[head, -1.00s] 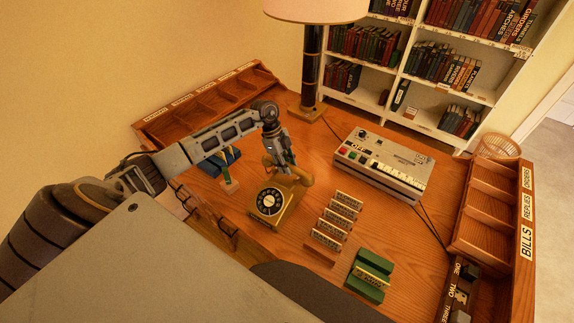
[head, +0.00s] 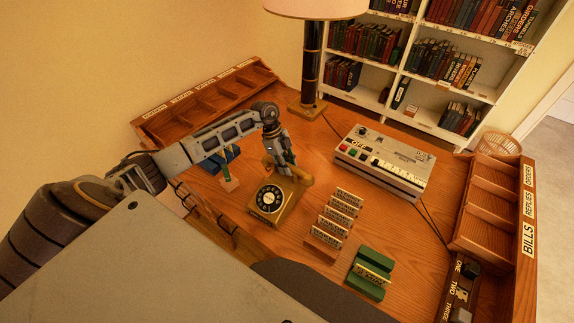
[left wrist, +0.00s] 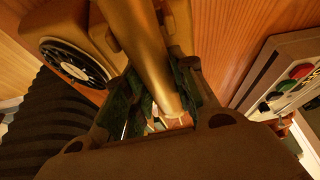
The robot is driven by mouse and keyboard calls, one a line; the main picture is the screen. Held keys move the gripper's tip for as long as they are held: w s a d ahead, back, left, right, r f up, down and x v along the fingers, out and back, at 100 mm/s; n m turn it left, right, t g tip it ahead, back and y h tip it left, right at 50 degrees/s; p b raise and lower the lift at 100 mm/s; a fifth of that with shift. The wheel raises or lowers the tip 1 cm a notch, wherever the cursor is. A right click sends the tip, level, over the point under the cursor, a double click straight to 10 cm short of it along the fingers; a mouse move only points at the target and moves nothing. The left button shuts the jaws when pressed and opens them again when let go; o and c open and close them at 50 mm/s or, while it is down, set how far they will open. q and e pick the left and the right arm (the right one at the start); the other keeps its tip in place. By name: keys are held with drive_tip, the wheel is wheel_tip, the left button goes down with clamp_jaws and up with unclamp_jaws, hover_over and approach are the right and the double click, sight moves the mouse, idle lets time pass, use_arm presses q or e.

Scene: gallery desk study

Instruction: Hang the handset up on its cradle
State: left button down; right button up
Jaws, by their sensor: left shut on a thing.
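The telephone (head: 267,207) is a gold-brown rotary set with a black dial, standing on the desk left of its middle. Its handset (head: 302,181) is the same gold colour and lies at the top of the telephone, over the cradle. My left gripper (head: 286,172) reaches down from above and is shut on the handset. In the left wrist view the handset (left wrist: 140,42) runs between the fingers, with the telephone (left wrist: 75,20) and its dial close beside it. The gripper hides part of the cradle, so I cannot tell whether the handset is fully seated. My right gripper is not in view.
A grey machine with coloured buttons (head: 384,163) stands to the right of the telephone. Several small label stands (head: 338,213) and a green holder (head: 361,285) are in front. A lamp (head: 311,65) stands behind. Wooden pigeonholes (head: 490,205) line the right edge.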

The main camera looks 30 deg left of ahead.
use_arm(q)
drive_tip(key=shift+f, duration=0.3)
idle(0.4)
drive_tip(key=c, duration=1.1)
unclamp_jaws()
drive_tip(key=shift+v, duration=6)
